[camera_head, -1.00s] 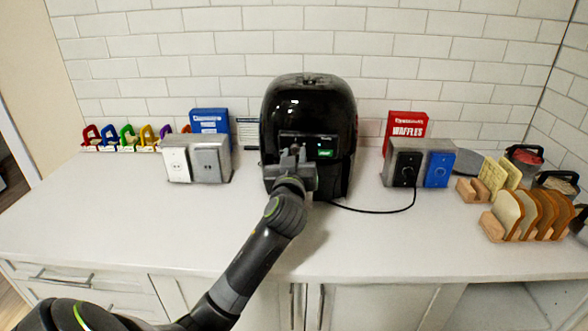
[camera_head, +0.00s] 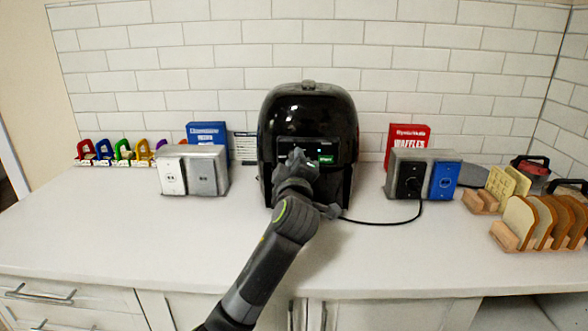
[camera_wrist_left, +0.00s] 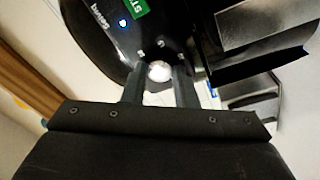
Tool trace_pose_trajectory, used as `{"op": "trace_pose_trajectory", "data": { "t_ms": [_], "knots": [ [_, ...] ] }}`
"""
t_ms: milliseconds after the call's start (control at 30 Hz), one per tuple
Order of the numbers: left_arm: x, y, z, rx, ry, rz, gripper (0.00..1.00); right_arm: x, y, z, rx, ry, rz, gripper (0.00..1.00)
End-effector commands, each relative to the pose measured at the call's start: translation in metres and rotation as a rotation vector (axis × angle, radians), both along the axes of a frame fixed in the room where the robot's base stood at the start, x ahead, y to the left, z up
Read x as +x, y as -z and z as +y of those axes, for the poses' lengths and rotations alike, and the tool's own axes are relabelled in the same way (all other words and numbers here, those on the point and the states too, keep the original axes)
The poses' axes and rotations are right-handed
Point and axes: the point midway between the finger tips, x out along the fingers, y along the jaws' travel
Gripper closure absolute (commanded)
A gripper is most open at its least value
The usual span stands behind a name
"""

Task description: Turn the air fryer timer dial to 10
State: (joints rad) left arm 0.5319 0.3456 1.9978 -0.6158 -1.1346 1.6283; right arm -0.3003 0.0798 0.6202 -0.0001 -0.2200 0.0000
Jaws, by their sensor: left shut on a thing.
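The black air fryer (camera_head: 308,105) stands on the counter against the tiled wall, with a green label (camera_head: 325,160) on its front. My left gripper (camera_head: 297,158) is at its front panel, left of the green label, and hides that part in the head view. In the left wrist view, the two fingers (camera_wrist_left: 159,88) are shut on a pale round dial (camera_wrist_left: 158,70). Small white marks sit around the dial on the black panel. The number that the dial points to cannot be read. My right gripper is not in view.
Metal outlet boxes stand left (camera_head: 205,170) and right (camera_head: 407,175) of the fryer. A black cord (camera_head: 385,223) runs from the fryer to the right box. Bread slices (camera_head: 540,220) in a wooden rack stand at the right. The counter's front left (camera_head: 120,240) is clear.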

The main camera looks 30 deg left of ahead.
Motion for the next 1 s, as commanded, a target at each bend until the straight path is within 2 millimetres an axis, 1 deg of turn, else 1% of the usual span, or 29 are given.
{"op": "trace_pose_trajectory", "data": {
  "t_ms": [33, 300, 767, 800, 933, 967, 1000],
  "knots": [
    [0.0002, 0.0026, -0.0002, -0.021, 0.000, -0.010, 0.97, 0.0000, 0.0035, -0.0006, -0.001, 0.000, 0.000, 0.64],
    [0.0003, 0.0017, -0.0001, -0.083, 0.000, -0.048, 0.97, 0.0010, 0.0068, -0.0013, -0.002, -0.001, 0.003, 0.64],
    [0.0004, 0.0012, -0.0001, -0.093, -0.001, -0.053, 0.97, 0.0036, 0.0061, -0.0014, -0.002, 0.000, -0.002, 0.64],
    [0.0004, 0.0012, -0.0001, -0.093, -0.001, -0.053, 0.72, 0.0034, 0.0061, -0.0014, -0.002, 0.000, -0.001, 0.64],
    [0.0003, 0.0009, -0.0001, -0.093, 0.000, -0.054, 0.54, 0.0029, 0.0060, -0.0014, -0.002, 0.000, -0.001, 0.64],
    [0.0003, 0.0008, -0.0002, -0.093, 0.000, -0.054, 0.52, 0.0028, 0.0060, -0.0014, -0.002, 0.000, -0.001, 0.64],
    [0.0003, 0.0006, -0.0002, -0.091, 0.000, -0.054, 0.52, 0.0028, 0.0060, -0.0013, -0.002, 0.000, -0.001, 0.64]
  ]
}}
